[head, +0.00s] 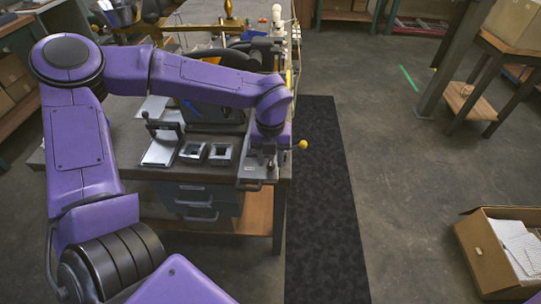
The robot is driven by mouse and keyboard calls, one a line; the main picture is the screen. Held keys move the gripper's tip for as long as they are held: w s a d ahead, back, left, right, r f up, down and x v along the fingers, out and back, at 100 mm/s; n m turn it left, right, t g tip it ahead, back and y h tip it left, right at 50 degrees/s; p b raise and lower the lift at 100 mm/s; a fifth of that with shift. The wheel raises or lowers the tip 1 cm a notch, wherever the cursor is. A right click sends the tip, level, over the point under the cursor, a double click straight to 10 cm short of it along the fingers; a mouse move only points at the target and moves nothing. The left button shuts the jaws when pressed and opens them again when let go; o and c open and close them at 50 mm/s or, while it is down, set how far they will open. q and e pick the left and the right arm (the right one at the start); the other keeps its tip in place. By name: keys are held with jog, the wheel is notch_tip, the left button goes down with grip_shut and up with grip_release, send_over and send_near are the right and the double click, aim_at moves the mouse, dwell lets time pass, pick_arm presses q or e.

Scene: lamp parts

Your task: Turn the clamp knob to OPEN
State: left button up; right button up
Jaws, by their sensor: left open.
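My left arm reaches over the workbench from the left, and its wrist bends down at the bench's front right corner. My left gripper (267,158) is open, pointing down at a grey metal clamp fixture (253,172) on that corner. A yellow ball knob (303,144) sticks out to the right of the gripper. The wrist hides much of the fixture, so I cannot tell whether the fingers touch the knob's stem, and no OPEN marking is legible. My right gripper is not in view.
Left of the fixture on the bench (222,172) are two square metal holders (193,151) and a plate with an upright handle (160,150). Dark equipment stands behind. A black mat (325,200) lies right of the bench. A cardboard box (485,255) is at far right.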

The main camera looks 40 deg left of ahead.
pick_arm(q)
jog(key=shift+d, duration=0.1)
grip_shut()
jog(key=m+p, duration=0.3)
jog(key=shift+r, duration=0.25)
jog(key=m+p, duration=0.5)
jog(key=shift+m, duration=0.4)
jog(key=m+p, duration=0.4)
jog(key=m, duration=0.1)
jog(key=shift+f+m+p, duration=0.15)
jog(key=shift+m+p, duration=1)
jog(key=shift+m, duration=0.95)
jog(key=shift+f, duration=0.1)
